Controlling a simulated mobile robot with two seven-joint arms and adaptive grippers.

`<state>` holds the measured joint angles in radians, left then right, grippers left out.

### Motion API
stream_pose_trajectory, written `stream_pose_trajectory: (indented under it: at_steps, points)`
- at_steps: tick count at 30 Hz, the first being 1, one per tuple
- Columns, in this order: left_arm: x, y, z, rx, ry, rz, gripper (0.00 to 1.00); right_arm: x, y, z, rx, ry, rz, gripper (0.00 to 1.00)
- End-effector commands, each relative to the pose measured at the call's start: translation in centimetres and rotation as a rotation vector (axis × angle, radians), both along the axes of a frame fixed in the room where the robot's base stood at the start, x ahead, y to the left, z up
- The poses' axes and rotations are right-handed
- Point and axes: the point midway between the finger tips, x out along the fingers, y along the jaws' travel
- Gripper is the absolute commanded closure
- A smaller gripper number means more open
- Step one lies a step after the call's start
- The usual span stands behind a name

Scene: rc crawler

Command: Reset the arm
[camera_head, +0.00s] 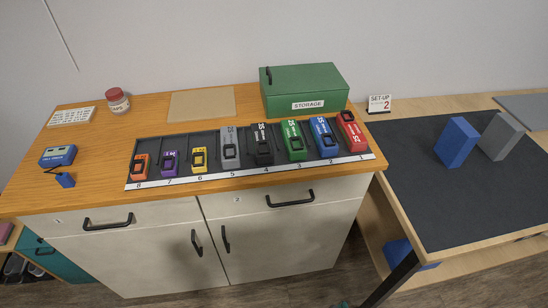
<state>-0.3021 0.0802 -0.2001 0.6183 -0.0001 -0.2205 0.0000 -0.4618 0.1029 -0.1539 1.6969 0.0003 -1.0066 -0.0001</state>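Neither of my grippers and no part of my arms is clearly in view. A black tray (203,145) on the wooden cabinet top holds a row of coloured packs above a white strip numbered 8 to 1 from left to right. From the left the packs are orange (139,168), purple (169,163), yellow (199,160), grey (229,135), black (262,132), green (293,130), blue (323,127) and red (350,118).
A green STORAGE box (310,80) stands behind the tray. A blue device (58,154), a small blue piece (65,180) and a lidded jar (118,102) are left. On the right table's dark mat (435,205) stand blue (456,142) and grey (500,137) blocks. The mat's front is clear.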

Motion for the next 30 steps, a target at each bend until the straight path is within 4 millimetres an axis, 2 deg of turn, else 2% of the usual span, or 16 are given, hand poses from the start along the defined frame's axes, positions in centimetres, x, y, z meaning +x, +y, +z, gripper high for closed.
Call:
stream_pose_trajectory:
  at_steps: [1,6,9,12,15,18,30]
  points:
    - [0.0,0.0,0.0,0.000,0.000,0.000,0.49,-1.2,-0.2,-2.6,-0.003,0.022,0.002,0.12]
    - [0.1,0.0,0.0,0.000,-0.001,0.000,0.49,-5.5,-0.8,-9.4,-0.008,0.061,0.011,0.12]
    - [0.1,0.0,0.0,0.000,-0.002,0.000,0.49,-8.7,-1.3,-12.6,-0.011,0.084,0.016,0.12]
    - [0.2,0.0,0.0,-0.001,-0.003,0.000,0.49,-11.8,-1.9,-14.8,-0.015,0.102,0.021,0.12]
    - [0.2,0.0,0.0,-0.001,-0.003,0.000,0.49,-14.4,-2.4,-16.1,-0.016,0.115,0.024,0.12]
    - [0.2,0.0,0.0,-0.001,-0.004,0.000,0.49,-16.1,-2.8,-16.8,-0.018,0.121,0.027,0.12]
    - [0.2,0.0,0.0,-0.001,-0.004,0.000,0.49,-16.2,-2.8,-16.8,-0.018,0.122,0.027,0.12]
